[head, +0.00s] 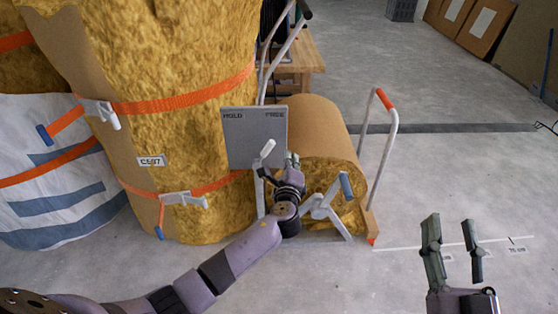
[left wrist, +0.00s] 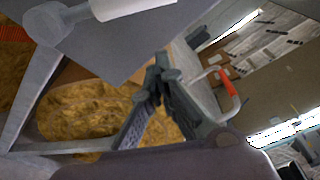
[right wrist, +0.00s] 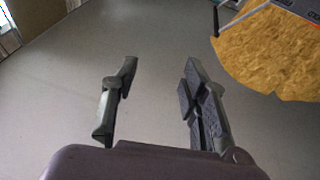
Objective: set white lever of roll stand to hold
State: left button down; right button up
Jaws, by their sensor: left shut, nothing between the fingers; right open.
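The roll stand has a grey plate (head: 240,135) marked HOLD at its upper left and FREE at its upper right. Its white lever (head: 264,152) stands before the plate, leaning up and right. The lever's white grip also shows at the top of the left wrist view (left wrist: 128,7). My left gripper (head: 292,160) is shut and empty, just right of the lever at the plate's right edge; I cannot tell whether they touch. It also shows in the left wrist view (left wrist: 158,72). My right gripper (head: 450,224) is open and empty above the floor at right.
A brown-covered roll (head: 320,125) lies behind the plate, with a blue-gripped crank (head: 346,187) in front. A rail with an orange grip (head: 384,98) rises at its right. Strapped yellow insulation (head: 210,140) stands left.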

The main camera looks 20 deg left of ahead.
aim_at(265, 152)
pick_arm(q)
jog(key=shift+s+a+r, duration=0.5)
jog(key=shift+s+a, duration=0.05)
jog(key=shift+a, duration=0.1)
jog(key=shift+s+a+r, duration=0.45)
jog(key=shift+s+a, duration=0.1)
jog(key=shift+a, duration=0.1)
pick_arm(e)
jog(key=shift+w+d+f+g, duration=0.15)
jog(key=shift+f+g, duration=0.35)
jog(key=shift+f, duration=0.3)
